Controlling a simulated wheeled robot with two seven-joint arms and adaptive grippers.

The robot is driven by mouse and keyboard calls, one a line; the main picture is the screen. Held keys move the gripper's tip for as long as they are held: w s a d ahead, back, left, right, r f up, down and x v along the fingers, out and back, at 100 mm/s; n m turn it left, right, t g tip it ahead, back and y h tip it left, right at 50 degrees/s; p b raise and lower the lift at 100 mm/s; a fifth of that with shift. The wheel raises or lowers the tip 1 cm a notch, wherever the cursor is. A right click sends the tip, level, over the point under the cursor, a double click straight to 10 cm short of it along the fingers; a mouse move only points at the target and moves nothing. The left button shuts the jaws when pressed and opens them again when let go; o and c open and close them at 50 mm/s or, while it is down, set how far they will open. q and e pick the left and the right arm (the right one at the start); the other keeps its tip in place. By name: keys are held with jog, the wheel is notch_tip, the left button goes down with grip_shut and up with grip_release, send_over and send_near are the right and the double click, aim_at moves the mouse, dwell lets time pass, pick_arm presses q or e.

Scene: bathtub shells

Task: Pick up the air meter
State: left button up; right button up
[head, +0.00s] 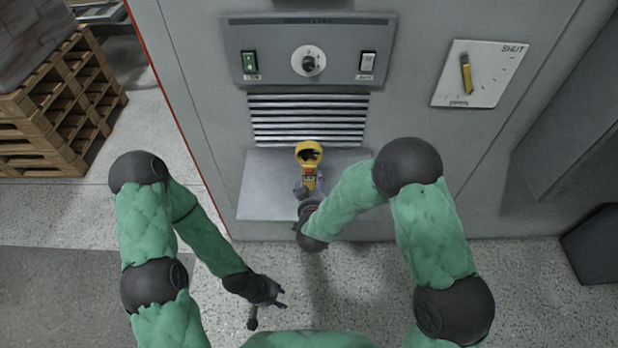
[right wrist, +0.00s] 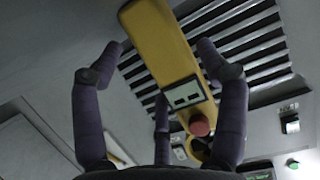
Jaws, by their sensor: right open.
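The air meter is a yellow handheld device (head: 308,153) with a round open head. It is over the grey shelf (head: 262,190) at the front of the machine; the head view does not show clearly how it rests. My right gripper (head: 309,190) is at its near end. In the right wrist view the meter's yellow body (right wrist: 160,45), with a small display and a red knob, lies between the spread fingers of the right gripper (right wrist: 160,52). They are open, and I cannot tell whether they touch it. My left gripper (head: 270,304) is open and empty, low over the floor.
The grey machine has a vent grille (head: 308,120) behind the shelf and a control panel (head: 306,50) above. A dial plate with a yellow lever (head: 481,73) is at right. A wooden pallet stack (head: 60,110) stands far left. The floor between is clear.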

jog(key=x, duration=0.4)
jog(key=shift+b, duration=0.35)
jog(key=shift+s, duration=0.1)
jog(key=c, duration=1.1)
jog(key=shift+o, duration=0.2)
jog(key=shift+r, duration=0.15)
jog(key=shift+r+p, duration=0.3)
jog(key=shift+r, duration=0.25)
notch_tip(320, 180, up, 3)
jog(key=shift+f+p, duration=0.2)
jog(key=shift+p, duration=0.4)
jog(key=s+r+p, duration=0.1)
jog(key=s+r, duration=0.1)
jog(key=s+r+p, duration=0.1)
jog(key=s+r, duration=0.1)
jog(key=r, duration=0.1)
jog(key=shift+s, duration=0.25)
jog(key=p, duration=0.2)
send_near(312, 172)
jog(key=shift+v, duration=0.9)
